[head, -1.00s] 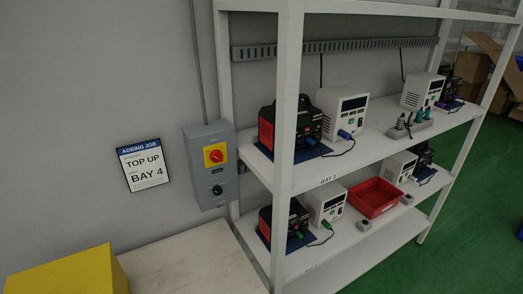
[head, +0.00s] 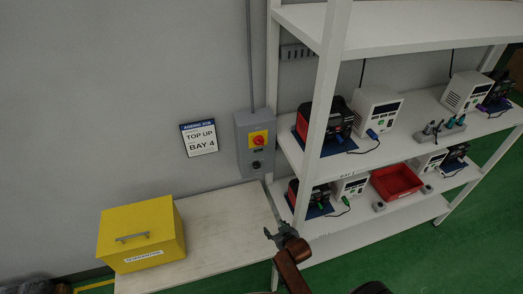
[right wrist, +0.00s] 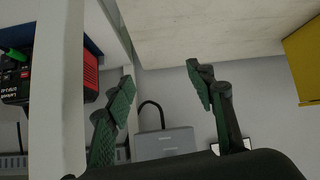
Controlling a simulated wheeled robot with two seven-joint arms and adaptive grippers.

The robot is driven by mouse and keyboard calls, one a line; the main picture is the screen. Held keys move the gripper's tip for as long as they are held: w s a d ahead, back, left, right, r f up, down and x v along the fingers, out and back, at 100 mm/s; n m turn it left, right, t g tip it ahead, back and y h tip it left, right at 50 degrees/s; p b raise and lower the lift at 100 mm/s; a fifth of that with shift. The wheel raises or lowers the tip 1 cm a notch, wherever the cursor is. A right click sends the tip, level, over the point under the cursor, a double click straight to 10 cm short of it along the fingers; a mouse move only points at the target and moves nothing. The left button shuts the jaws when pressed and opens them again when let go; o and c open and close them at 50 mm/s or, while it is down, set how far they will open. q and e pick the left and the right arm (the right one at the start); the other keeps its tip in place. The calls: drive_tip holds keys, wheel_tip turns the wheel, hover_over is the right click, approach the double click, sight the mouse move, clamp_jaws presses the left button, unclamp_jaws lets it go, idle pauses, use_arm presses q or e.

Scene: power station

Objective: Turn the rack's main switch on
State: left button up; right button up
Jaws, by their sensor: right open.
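The grey switch box (head: 243,150) is on the wall just left of the rack. It carries a red rotary knob on a yellow plate (head: 259,140) and a black round part (head: 256,165) below it. The knob's setting is too small to tell. My right gripper (head: 281,234) is open and empty, below the box and apart from it, by the rack's front post. In the right wrist view, my open fingers (right wrist: 162,88) frame a grey box (right wrist: 166,144), apparently the switch box, farther off; its front is mostly hidden. My left gripper is not in view.
The white rack (head: 420,112) holds power units, chargers and a red tray (head: 396,181). Its front post (head: 318,120) stands close to my right arm. A low pale table (head: 225,225) bears a yellow box (head: 140,230).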

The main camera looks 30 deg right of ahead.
drive_tip(key=w+d+r+m+t+h+p, duration=0.1)
drive_tip(key=w+r+t, duration=0.1)
drive_tip(key=w+r, duration=0.5)
drive_tip(key=w+d+r+t+p, duration=0.1)
drive_tip(key=w+r+t+p, duration=0.15)
drive_tip(key=r, duration=0.75)
drive_tip(key=m+t+h+p, duration=0.1)
drive_tip(key=t+h+p, duration=0.1)
drive_tip(key=t, duration=0.1)
approach(260, 143)
drive_tip(key=w, duration=0.2)
drive_tip(key=shift+y, duration=0.3)
drive_tip(key=x, duration=0.2)
drive_tip(key=p+x, duration=0.1)
drive_tip(key=x, duration=0.3)
drive_tip(key=shift+w+d+r+p, duration=0.1)
drive_tip(key=shift+w+d+p, duration=0.15)
drive_tip(key=shift+d, duration=0.2)
drive_tip(key=shift+w+d, duration=0.15)
drive_tip(key=shift+w, duration=0.25)
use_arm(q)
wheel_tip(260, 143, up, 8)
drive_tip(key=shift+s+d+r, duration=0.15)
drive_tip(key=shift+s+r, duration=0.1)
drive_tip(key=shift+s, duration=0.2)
use_arm(e)
drive_tip(key=shift+c, duration=0.7)
drive_tip(key=c, duration=1)
